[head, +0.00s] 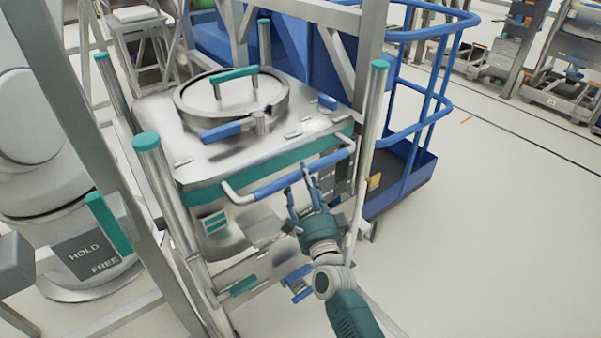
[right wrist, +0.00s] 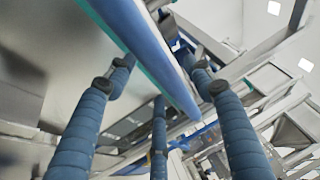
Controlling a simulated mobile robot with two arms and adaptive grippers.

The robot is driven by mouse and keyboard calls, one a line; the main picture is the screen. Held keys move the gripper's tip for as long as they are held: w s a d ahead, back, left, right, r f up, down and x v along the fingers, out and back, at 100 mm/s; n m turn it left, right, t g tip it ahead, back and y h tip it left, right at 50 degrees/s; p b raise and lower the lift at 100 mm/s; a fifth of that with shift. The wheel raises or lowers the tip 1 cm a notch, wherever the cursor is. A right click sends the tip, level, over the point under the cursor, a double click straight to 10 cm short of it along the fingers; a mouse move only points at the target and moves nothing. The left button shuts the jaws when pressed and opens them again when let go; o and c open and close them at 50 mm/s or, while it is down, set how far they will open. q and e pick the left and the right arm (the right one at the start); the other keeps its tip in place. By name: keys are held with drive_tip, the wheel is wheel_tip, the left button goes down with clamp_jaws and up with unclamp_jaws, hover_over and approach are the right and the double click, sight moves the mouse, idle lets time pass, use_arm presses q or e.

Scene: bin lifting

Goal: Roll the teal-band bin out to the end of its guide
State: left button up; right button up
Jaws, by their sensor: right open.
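The teal-band bin (head: 270,165) is a steel box with a teal stripe, standing upright between steel posts with teal caps. Its round lid (head: 195,100) has a teal handle. A blue-sleeved handle bar (head: 290,178) runs along its front. My right gripper (head: 302,185) is open at the right part of this bar, with its blue fingers pointing up to it. In the right wrist view, the blue bar (right wrist: 155,50) crosses between the fingertips (right wrist: 160,75); I cannot tell whether they touch it. My left gripper is not in view.
A blue railed cart (head: 410,170) stands close on the right of the bin. A panel marked HOLD and FREE (head: 85,252), with a teal lever (head: 108,224), is at the left. Pale floor (head: 480,230) lies open at the front right.

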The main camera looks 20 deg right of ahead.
drive_tip(key=shift+w+d+r, duration=0.1)
drive_tip(key=shift+w+r, duration=0.1)
drive_tip(key=shift+w, duration=1.1)
clamp_jaws()
drive_tip(key=shift+s+f, duration=0.1)
